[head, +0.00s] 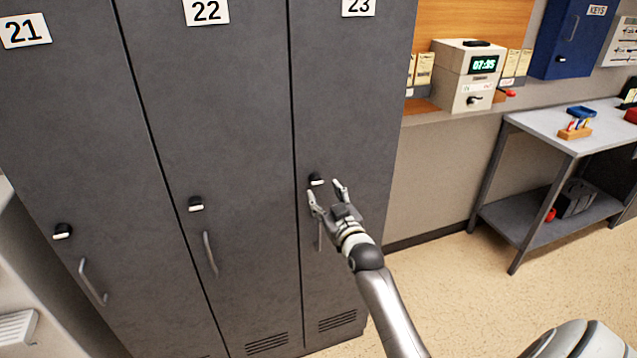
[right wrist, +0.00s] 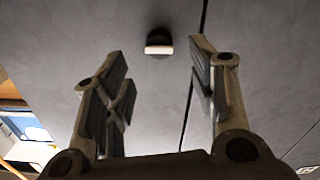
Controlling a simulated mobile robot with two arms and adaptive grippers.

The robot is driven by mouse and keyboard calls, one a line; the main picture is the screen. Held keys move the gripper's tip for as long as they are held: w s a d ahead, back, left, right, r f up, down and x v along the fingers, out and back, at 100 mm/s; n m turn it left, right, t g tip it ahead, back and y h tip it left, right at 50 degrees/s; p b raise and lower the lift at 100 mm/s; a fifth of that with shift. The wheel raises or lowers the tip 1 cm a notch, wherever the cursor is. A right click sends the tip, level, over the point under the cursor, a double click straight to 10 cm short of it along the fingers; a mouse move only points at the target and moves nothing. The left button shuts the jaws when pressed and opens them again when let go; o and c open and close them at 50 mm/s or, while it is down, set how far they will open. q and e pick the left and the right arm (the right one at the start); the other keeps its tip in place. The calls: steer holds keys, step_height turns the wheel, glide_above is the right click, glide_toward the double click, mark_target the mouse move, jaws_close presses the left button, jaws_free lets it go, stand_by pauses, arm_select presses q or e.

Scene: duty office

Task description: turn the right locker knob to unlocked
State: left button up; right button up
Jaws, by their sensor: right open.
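The right locker, number 23 (head: 345,95), is a closed dark grey door with a small black knob (head: 316,180) bearing a white bar. In the right wrist view the knob (right wrist: 159,43) shows ahead, between and beyond my fingertips, its white bar lying across the picture. My right gripper (head: 326,187) is open and empty in front of the door, close to the knob and not closed around it. In the right wrist view its two fingers (right wrist: 158,60) are spread wide. The locker's handle (head: 320,235) hangs below, partly behind the gripper. My left gripper is not in view.
Lockers 21 (head: 75,150) and 22 (head: 215,120) stand to the left with their own knobs and handles. A shelf with a time clock (head: 467,75) is at the right. A grey table (head: 545,122) stands beyond open floor (head: 455,285).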

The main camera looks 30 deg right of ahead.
mark_target(318, 184)
steer(key=shift+p+x, duration=0.4)
steer(key=shift+x, duration=2.6)
steer(key=c, duration=1)
